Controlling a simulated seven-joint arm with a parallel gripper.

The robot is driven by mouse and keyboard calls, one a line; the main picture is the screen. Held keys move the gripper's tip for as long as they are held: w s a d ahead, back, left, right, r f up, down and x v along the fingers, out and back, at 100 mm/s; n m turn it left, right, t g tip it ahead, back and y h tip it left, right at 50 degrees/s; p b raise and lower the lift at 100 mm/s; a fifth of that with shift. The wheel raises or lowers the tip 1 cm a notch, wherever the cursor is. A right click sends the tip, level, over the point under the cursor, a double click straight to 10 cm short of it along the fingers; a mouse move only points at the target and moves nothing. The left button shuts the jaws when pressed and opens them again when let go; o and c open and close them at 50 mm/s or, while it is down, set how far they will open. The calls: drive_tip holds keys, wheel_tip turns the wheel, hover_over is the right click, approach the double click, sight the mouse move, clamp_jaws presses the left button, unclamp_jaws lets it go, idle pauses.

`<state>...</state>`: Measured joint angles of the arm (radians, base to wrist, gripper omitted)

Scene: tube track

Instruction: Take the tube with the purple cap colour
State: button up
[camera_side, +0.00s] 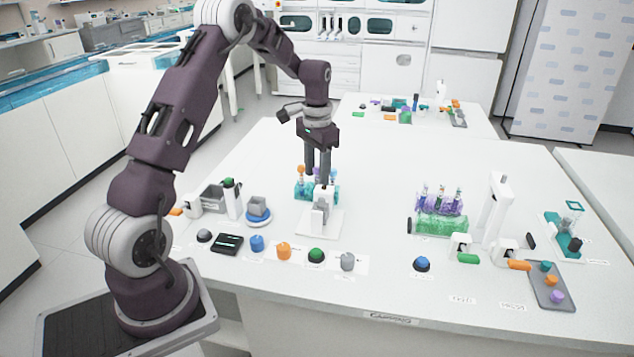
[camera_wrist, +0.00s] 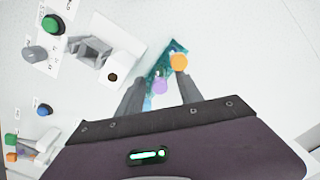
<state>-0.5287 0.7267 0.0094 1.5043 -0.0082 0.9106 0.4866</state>
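A teal rack (camera_side: 301,192) stands mid-table behind a white stand and holds capped tubes; it also shows in the wrist view (camera_wrist: 177,48). In the wrist view, the purple cap (camera_wrist: 160,86) lies between my fingers, with a gap on each side. The orange cap (camera_wrist: 179,62) is beside it, close to my right fingertip; it also shows in the side view (camera_side: 300,170). My gripper (camera_side: 319,180) points down over the rack, open; its fingers also show in the wrist view (camera_wrist: 161,80). The purple-capped tube's body is hidden.
A white stand (camera_side: 319,219) is close in front of the rack. Coloured knobs (camera_side: 284,250) line the front edge. A purple and green rack (camera_side: 438,224) with several tubes stands to the right, near a tall white device (camera_side: 496,208). The table between the racks is clear.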

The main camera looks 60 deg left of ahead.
clamp_jaws()
wheel_tip(320, 180, up, 10)
drive_tip(key=shift+r, duration=0.1)
